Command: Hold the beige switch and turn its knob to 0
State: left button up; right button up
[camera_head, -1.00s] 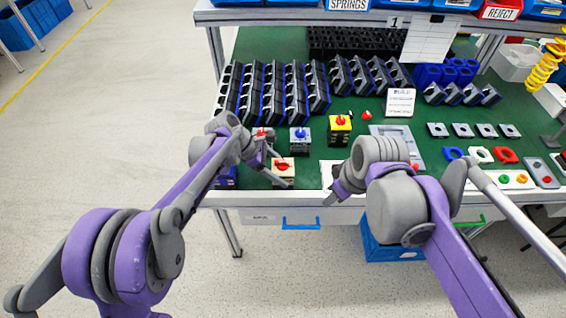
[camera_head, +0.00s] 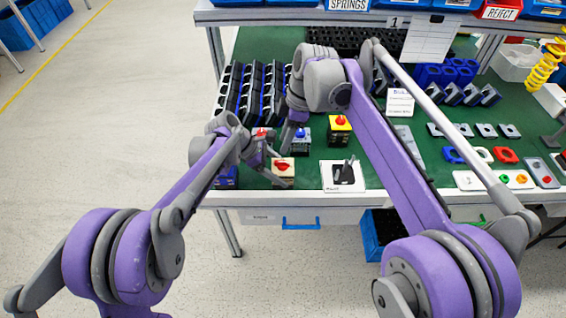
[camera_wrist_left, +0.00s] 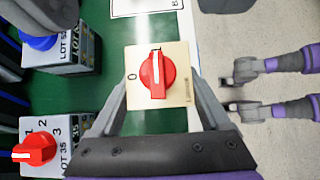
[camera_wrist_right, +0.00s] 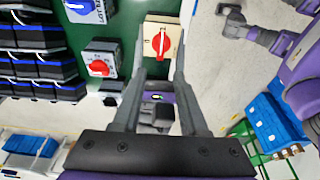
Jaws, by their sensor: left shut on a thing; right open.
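The beige switch (camera_head: 283,168) with a red knob (camera_wrist_left: 157,75) stands near the bench's front edge. In the left wrist view, its face has a 0 at the left and a 1 at the top, and the knob lies in line with the 1. My left gripper (camera_head: 270,172) is shut on the switch body, a finger on either side. My right gripper (camera_head: 287,142) is over the bench above the switch, open and empty. In the right wrist view, its fingertips (camera_wrist_right: 162,45) spread either side of the knob's line, seemingly short of it. Their exact gap to the knob is unclear.
A blue-knob switch (camera_head: 300,137) and a yellow switch (camera_head: 340,130) stand behind the beige one. A grey switch with a red knob (camera_wrist_right: 101,66) is close by. A white plate with a black stand (camera_head: 344,177) lies to the right. Dark bins fill the back.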

aim_at(284, 161)
jog(key=shift+d+f+x, duration=0.1)
jog(key=shift+d+x, duration=0.2)
jog(key=shift+x, duration=0.9)
jog(key=shift+d+f+x, duration=0.1)
jog(key=shift+d+x, duration=0.2)
jog(key=shift+x, duration=0.9)
jog(key=shift+d+x, duration=0.25)
jog(key=shift+x, duration=0.95)
grip_shut()
